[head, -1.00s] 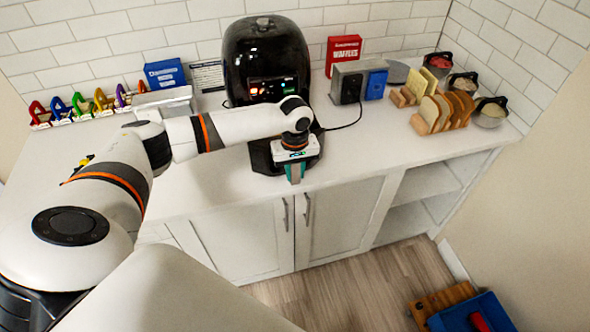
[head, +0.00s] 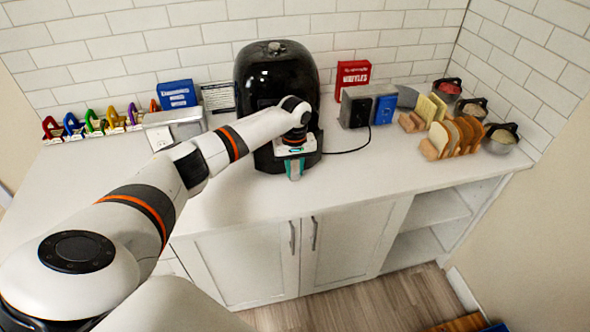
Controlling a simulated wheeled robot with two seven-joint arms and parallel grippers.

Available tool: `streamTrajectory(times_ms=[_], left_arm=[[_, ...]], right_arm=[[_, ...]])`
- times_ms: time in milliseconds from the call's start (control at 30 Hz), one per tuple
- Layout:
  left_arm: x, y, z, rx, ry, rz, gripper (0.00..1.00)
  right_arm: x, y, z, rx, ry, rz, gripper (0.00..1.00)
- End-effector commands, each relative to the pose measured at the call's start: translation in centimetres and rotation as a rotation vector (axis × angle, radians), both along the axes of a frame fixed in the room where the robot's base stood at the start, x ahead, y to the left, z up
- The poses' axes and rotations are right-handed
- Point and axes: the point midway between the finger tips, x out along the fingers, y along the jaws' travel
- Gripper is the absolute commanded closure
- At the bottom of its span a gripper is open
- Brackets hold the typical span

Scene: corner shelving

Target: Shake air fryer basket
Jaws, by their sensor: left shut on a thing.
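The black air fryer (head: 262,75) stands on the white counter against the tiled wall. Its basket (head: 266,156) is at the lower front, largely hidden behind my wrist and gripper. My left gripper (head: 294,174) points down at the fryer's front right and is shut; the basket handle in its jaws is mostly hidden by the gripper itself. How far the basket stands out of the fryer is hard to see. The fryer's display is covered by my left arm or dark. My right gripper is not in view.
To the left are a toaster-like box (head: 174,128), a blue box (head: 176,94) and several coloured clips. To the right are a red waffle box (head: 352,78), a grey and blue appliance (head: 368,108), bread slices (head: 455,138) and lidded pots. The counter's front (head: 370,180) is clear.

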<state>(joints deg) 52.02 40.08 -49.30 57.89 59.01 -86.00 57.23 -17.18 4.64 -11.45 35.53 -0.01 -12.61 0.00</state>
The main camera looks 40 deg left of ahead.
Motion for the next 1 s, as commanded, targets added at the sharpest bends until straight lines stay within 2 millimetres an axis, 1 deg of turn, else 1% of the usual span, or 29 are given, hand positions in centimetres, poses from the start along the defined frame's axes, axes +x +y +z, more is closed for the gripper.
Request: streamTrajectory(times_ms=[33,133,400,533,667,900,1000], left_arm=[[0.0,0.0,0.1,-0.002,0.001,0.0,0.7],[0.0,0.0,0.1,-0.002,0.001,0.0,0.53],[0.0,0.0,0.0,-0.002,0.001,0.0,0.53],[0.1,-0.1,0.7,-0.003,-0.002,-0.001,0.53],[0.0,0.0,2.7,-0.002,-0.004,0.0,0.53],[0.1,-0.1,7.9,-0.003,-0.004,0.0,0.53],[0.0,-0.1,9.7,-0.001,-0.003,0.0,0.53]], right_arm=[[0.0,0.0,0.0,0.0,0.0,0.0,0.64],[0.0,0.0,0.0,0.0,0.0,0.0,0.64],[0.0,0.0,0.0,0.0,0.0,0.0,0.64],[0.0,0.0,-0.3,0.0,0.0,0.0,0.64],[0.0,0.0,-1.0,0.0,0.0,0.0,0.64],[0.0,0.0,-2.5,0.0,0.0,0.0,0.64],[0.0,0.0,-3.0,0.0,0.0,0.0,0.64]])
